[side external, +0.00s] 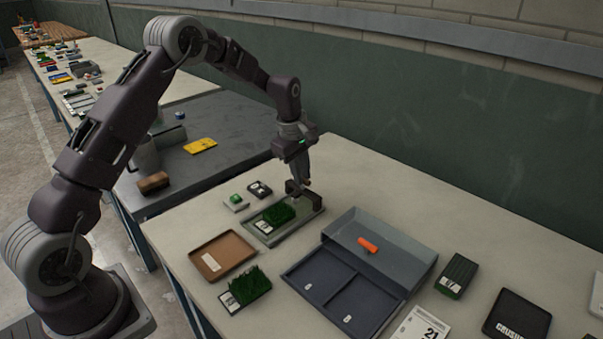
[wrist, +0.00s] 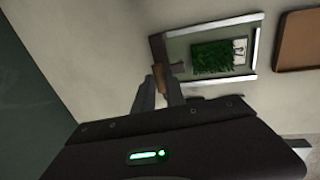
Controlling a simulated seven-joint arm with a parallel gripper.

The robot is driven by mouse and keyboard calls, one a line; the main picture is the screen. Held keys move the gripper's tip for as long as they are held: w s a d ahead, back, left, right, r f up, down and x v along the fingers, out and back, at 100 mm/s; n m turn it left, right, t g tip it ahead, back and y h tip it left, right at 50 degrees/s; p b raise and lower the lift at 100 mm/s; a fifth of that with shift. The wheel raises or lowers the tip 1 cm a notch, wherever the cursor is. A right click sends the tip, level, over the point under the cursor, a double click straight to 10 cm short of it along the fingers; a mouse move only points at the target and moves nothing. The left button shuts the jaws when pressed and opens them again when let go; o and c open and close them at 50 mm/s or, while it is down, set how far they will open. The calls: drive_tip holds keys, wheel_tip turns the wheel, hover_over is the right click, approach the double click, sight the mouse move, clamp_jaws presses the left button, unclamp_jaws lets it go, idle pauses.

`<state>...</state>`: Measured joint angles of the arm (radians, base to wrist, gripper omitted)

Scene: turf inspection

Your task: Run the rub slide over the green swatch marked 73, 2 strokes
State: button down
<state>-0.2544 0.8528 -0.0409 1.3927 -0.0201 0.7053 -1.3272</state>
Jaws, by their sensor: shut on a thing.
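A green turf swatch (side external: 281,213) with a white label lies in a grey tray-like frame (side external: 297,229) on the table; the label's number is too small to read. The swatch also shows in the wrist view (wrist: 212,56), right of my fingers. The rub slide (side external: 308,197), a dark block, stands at the frame's far right end, beside the swatch and apart from it. My gripper (side external: 301,183) points down and is shut on the slide's upper part. In the wrist view my gripper (wrist: 158,82) has its fingertips around a brown piece of the slide (wrist: 158,70).
A second grassy swatch (side external: 250,286) with a label lies at the front. A brown tray (side external: 215,238) lies left of the frame. A dark divided box (side external: 318,270) with a clear lid and an orange piece (side external: 368,245) stands to the right. Small blocks (side external: 236,202) lie behind the frame.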

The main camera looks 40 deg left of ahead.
idle(0.8)
drive_tip(key=s, duration=1.2)
drive_tip(key=shift+s, duration=0.25)
drive_tip(key=c, duration=1.4)
unclamp_jaws()
drive_tip(key=r, duration=0.3)
drive_tip(key=s+r, duration=0.1)
drive_tip(key=r, duration=0.3)
drive_tip(key=shift+s, duration=0.2)
